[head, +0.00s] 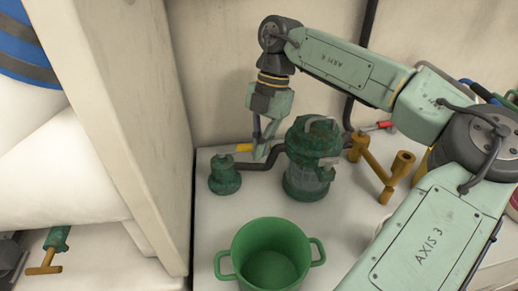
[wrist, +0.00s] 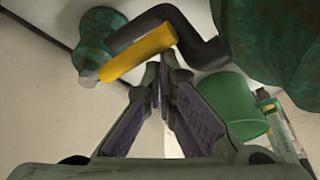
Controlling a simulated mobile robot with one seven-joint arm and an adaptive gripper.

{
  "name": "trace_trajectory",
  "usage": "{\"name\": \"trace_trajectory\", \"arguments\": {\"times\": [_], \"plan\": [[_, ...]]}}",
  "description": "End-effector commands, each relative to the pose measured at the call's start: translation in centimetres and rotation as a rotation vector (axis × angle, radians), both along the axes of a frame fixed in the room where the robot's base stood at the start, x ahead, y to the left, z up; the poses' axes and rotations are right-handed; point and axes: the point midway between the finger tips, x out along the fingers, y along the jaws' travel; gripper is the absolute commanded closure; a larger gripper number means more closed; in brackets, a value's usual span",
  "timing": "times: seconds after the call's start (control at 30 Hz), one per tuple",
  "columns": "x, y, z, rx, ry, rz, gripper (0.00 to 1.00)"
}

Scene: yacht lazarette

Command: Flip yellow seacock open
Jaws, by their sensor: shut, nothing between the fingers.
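The yellow seacock handle (head: 244,148) is a short yellow bar, just above the dark bent pipe in the head view. In the wrist view the yellow handle (wrist: 138,54) lies slanted, with a pale grey end at its lower left. A weathered green valve body (head: 225,176) stands at the left end of the pipe. My gripper (head: 262,154) points down beside the right end of the handle. In the wrist view my gripper's fingertips (wrist: 159,68) are together and empty, right beside the handle; I cannot tell whether they touch it.
A corroded green strainer (head: 307,160) stands close to the right of my gripper. A green pot (head: 270,255) sits in front. Brass-coloured pipe fittings (head: 383,170) and a red-handled tool (head: 378,126) lie farther right. A pale partition (head: 120,120) rises at the left.

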Motion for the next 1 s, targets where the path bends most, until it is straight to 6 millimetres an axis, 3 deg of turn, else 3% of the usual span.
{"name": "trace_trajectory", "arguments": {"times": [0.83,1.0], "plan": [[0.95,-0.17,0.00,0.000,-0.001,-0.002,1.00],[1.03,-0.08,0.72,-0.001,-0.001,-0.001,1.00]]}}
